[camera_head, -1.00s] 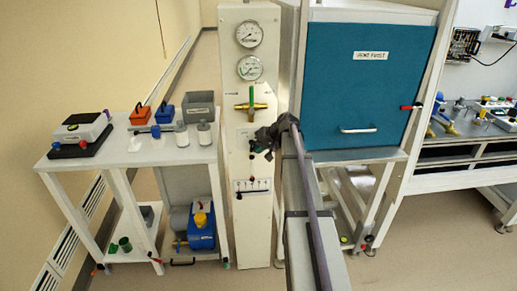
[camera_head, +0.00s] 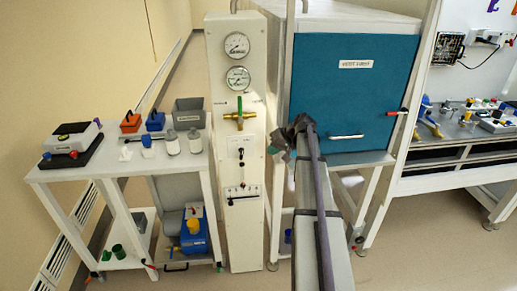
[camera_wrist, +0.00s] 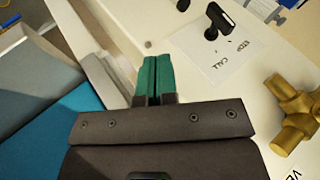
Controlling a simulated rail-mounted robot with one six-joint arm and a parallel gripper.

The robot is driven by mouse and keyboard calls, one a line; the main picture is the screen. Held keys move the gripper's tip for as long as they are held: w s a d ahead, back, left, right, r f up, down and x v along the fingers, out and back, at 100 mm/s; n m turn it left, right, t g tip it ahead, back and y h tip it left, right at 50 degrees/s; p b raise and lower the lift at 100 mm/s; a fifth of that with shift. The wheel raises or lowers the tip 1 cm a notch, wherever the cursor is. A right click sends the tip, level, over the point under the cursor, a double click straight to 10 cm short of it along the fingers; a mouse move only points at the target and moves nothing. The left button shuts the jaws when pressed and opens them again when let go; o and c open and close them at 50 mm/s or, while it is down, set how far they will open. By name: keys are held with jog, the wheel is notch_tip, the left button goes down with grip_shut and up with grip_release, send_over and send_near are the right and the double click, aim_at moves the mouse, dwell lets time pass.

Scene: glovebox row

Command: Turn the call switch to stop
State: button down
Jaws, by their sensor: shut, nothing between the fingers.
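The call switch is a small black handle (camera_wrist: 217,20) on a white plate (camera_wrist: 228,48) with the words STOP and CALL, upside down in the wrist view. In the head view the switch (camera_head: 240,152) sits on the white column below the brass valve; which word the handle points to I cannot tell. My gripper (camera_head: 276,149) is at the column's right edge, in front of the blue-fronted box. In the wrist view the green fingertips (camera_wrist: 154,62) are shut together and empty, apart from the switch, which lies above and to their right.
The brass valve (camera_wrist: 296,108) is close at right in the wrist view. The column (camera_head: 219,150) also carries two gauges (camera_head: 236,46) and a lower slider (camera_head: 243,196). The blue-fronted box (camera_head: 350,90) stands right, a white table (camera_head: 105,168) left.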

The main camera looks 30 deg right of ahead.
aim_at(242, 154)
jog(key=s+a+f+m+t+y+b, duration=0.15)
jog(key=s+f+m+t+b, duration=0.65)
jog(key=b, duration=1.2)
jog(key=w+a+r+m+t, duration=0.1)
jog(key=w+a+r, duration=0.1)
jog(key=w, duration=0.2)
jog(key=w+a+r+m+t+p, duration=0.1)
jog(key=w+a+r, duration=0.1)
jog(key=w, duration=0.2)
jog(key=w+a+r+m+t, duration=0.1)
jog(key=w+a+r+t, duration=0.1)
jog(key=w, duration=0.2)
jog(key=shift+r+y+p, duration=0.1)
jog(key=shift+y+p, duration=0.15)
jog(key=shift+p, duration=0.15)
